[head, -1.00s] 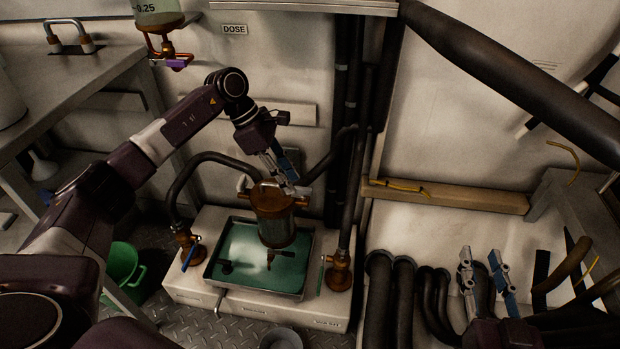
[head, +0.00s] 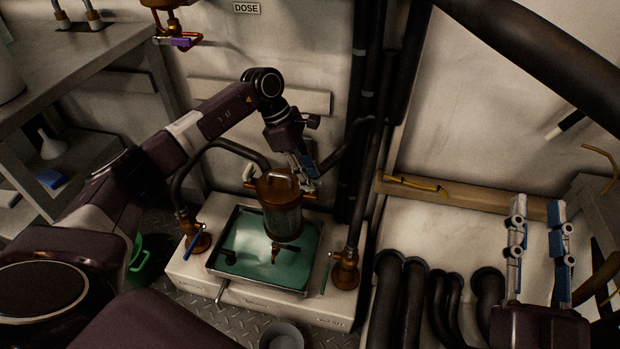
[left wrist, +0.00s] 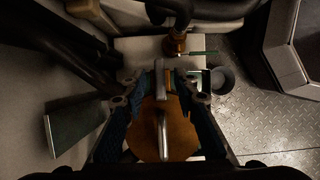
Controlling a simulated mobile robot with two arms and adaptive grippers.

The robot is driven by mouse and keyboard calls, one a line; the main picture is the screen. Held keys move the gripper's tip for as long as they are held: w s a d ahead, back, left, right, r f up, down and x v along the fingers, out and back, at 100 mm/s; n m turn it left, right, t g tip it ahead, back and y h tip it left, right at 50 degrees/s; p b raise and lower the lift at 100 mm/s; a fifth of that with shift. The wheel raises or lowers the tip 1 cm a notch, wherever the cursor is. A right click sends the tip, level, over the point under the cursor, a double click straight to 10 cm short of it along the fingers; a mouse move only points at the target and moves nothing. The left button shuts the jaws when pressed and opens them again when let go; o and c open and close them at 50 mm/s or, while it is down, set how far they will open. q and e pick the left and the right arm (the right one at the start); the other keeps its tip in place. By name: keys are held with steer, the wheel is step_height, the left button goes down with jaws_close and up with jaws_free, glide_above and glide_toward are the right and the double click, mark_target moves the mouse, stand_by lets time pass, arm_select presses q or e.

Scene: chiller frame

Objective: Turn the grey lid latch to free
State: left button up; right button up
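A brown round lid (head: 272,188) with a bar handle tops a glass-walled canister (head: 283,222) over a tray of green liquid. In the left wrist view, the lid (left wrist: 180,137) lies below my left gripper, and its metal handle (left wrist: 163,138) shows between the fingers. A grey piece that looks like the lid latch (left wrist: 160,77) stands at the lid's edge between the fingertips. I cannot tell whether they touch it. My left gripper (head: 308,172) is open at the lid's right rear edge, partly hiding it. My right gripper (head: 537,215) is open and empty at the right.
Dark hoses and a copper valve (head: 345,270) stand close to the canister. The green-filled tray (head: 225,275) lies below it. A wooden ledge (head: 470,194) with a yellow item runs along the wall. A grey bucket (head: 281,335) stands on the floor in front.

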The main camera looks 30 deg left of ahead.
arm_select(q)
steer(key=shift+d+f, duration=0.1)
steer(key=shift+f, duration=0.2)
arm_select(e)
steer(key=shift+s+r, duration=0.15)
steer(key=shift+r, duration=0.25)
arm_select(q)
steer(key=shift+c, duration=0.5)
jaws_close()
